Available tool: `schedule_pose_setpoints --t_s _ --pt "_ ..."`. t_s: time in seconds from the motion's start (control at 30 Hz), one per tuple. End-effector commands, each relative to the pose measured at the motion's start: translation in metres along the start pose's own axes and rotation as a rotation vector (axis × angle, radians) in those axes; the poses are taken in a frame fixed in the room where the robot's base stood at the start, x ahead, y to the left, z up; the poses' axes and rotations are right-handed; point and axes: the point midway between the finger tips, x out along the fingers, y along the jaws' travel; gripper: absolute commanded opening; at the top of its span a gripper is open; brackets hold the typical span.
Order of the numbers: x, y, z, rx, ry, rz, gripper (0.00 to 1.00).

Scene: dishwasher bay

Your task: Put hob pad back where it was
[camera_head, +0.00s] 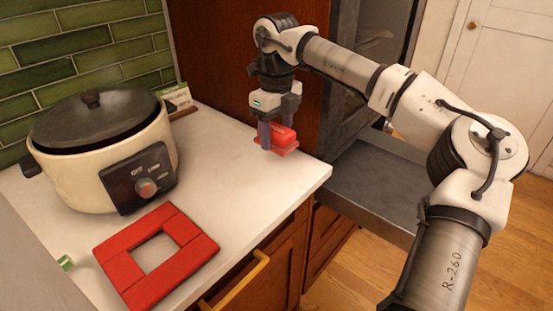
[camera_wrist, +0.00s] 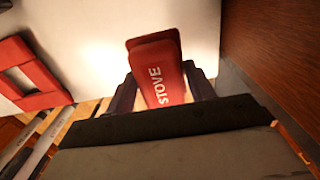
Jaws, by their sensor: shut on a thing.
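The hob pad (camera_head: 284,135) is a red block with a wider flat part below, at the far right end of the white counter. I cannot tell whether the pad touches the counter. A red square frame (camera_head: 121,269) with an open middle lies flat at the counter's near left.
A cream slow cooker (camera_head: 84,180) with a dark lid stands at the left by the green tiled wall. A wooden panel (camera_head: 222,60) rises behind the gripper. A dark open appliance (camera_head: 372,185) is right of the counter. The middle of the counter (camera_head: 215,165) is clear.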

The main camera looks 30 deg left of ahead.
Motion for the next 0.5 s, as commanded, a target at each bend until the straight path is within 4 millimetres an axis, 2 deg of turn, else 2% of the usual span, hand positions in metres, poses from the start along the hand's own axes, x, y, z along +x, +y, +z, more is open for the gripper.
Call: schedule_pose_setpoints --t_s 0.13,0.37,0.5 --pt "0.027 0.001 0.0 -0.002 0.001 0.002 0.36" --pt "0.044 0.0 0.0 0.0 0.0 0.0 0.36" --pt "0.063 0.0 0.0 0.0 0.001 0.001 0.36"
